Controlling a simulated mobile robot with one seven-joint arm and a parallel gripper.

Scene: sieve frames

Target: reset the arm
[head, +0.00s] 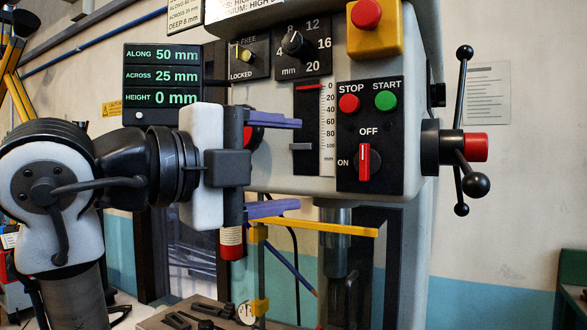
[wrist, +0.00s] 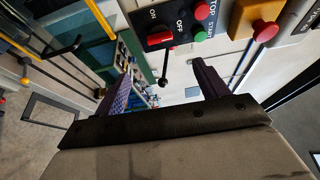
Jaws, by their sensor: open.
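My gripper (head: 298,163) is open in the head view, with its two purple fingers wide apart, one above the other. Nothing is between them. The fingers are in front of the drill press head (head: 270,178), left of its black control panel (head: 369,120). In the wrist view my gripper (wrist: 165,78) is also open and empty, with the red on/off switch (wrist: 160,38) beyond the fingers. The red switch also shows in the head view (head: 365,162), its handle upright. I cannot tell whether a finger touches the machine.
A green readout (head: 161,77) stands above my wrist. A yellow bar (head: 320,227) is just below the lower finger, above the machine table (head: 180,318). A feed handle (head: 465,146) with several spokes sticks out at right.

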